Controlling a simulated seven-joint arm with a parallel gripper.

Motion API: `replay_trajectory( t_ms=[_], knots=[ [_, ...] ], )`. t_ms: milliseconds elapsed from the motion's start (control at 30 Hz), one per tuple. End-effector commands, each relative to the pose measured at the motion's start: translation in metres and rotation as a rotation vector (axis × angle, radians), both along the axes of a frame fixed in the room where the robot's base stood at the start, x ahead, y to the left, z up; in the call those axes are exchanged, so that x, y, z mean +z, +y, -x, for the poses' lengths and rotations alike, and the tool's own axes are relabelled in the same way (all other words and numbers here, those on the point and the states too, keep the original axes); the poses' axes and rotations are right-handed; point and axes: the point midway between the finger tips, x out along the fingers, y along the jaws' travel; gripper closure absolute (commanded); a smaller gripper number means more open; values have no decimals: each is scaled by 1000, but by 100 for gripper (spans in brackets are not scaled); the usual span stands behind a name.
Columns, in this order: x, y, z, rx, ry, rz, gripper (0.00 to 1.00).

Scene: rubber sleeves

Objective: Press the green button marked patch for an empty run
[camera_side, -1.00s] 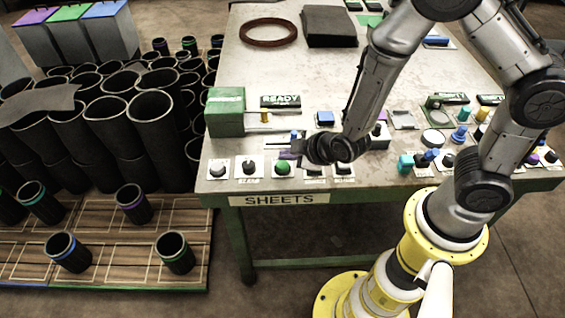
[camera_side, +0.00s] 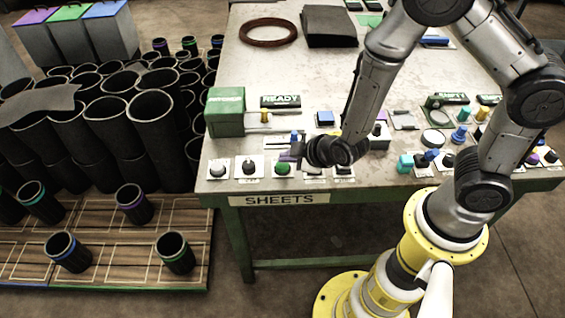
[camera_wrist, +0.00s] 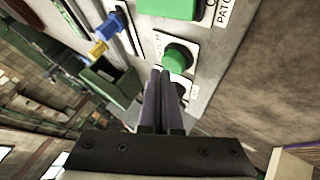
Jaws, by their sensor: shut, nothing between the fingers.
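The green button (camera_side: 282,169) is a round dome on a white plate in the front row of controls on the table. In the wrist view the green button (camera_wrist: 177,59) sits on its plate, whose lettering is partly hidden; only its end is readable. My gripper (camera_side: 288,156) is shut and empty, its fingers close behind the button in the side view. In the wrist view the fingertips of my gripper (camera_wrist: 164,72) overlap the button's lower left edge. I cannot tell whether they touch it.
Black and grey knobs stand left of the button. A green box (camera_side: 225,113) and a blue-topped lever (camera_side: 294,137) stand behind. More controls line the bench (camera_side: 222,187) to the right. Black sleeves (camera_side: 152,118) crowd the left side.

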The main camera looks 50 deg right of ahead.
Motion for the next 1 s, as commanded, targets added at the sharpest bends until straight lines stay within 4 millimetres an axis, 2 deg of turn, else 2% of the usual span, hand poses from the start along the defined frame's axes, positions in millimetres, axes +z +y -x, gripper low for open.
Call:
replay_trajectory(
  t_ms=[1000],
  knots=[
    [-8,0,0,-1,2,0,100]
  ],
)
